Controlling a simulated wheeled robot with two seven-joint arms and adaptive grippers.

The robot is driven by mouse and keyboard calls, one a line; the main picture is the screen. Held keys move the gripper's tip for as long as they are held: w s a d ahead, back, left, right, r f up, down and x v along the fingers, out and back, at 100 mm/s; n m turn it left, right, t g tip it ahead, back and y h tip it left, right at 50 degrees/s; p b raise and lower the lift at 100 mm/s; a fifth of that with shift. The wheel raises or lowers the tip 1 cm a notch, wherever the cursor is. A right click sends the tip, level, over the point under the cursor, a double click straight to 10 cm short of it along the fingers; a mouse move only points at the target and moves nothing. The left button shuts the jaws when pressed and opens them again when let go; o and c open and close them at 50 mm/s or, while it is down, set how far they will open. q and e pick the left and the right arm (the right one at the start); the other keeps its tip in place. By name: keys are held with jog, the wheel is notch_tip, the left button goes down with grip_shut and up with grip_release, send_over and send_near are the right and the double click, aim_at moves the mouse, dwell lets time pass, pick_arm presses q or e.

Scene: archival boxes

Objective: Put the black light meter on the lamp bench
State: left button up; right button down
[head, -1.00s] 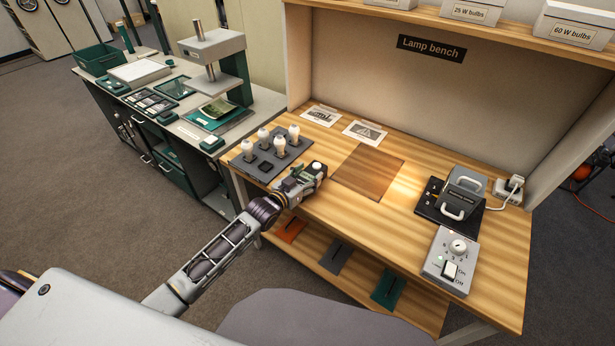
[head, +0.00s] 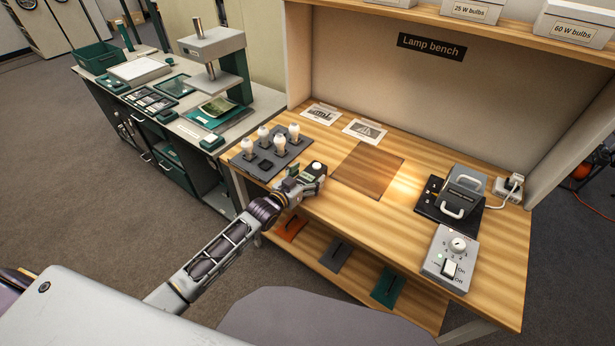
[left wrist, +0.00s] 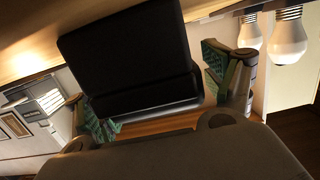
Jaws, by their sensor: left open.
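The black light meter (head: 311,174), with a white dome on top, is at the front left of the lamp bench (head: 384,240). It appears to rest on the wood, just right of the grey bulb tray. My left gripper (head: 306,182) is at the meter's near side, open, with a finger to either side of it. In the left wrist view the meter (left wrist: 130,60) is a large dark block between the green-padded fingers of the gripper (left wrist: 160,92), with visible gaps beside it. My right gripper is not in view.
A grey tray (head: 251,168) with several white bulbs stands left of the meter. A brown square mat (head: 368,170) lies to the right. A black device with a handle (head: 461,190) and a grey dial box (head: 450,260) stand further right. The bench's front edge is close to the gripper.

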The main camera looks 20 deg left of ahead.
aim_at(301, 183)
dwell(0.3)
pick_arm(q)
jog(key=shift+b, duration=0.45)
jog(key=shift+f+v, duration=0.2)
jog(key=shift+v, duration=2.4)
jog(key=v, duration=0.8)
jog(key=shift+s, duration=0.3)
jog(key=shift+f, duration=0.1)
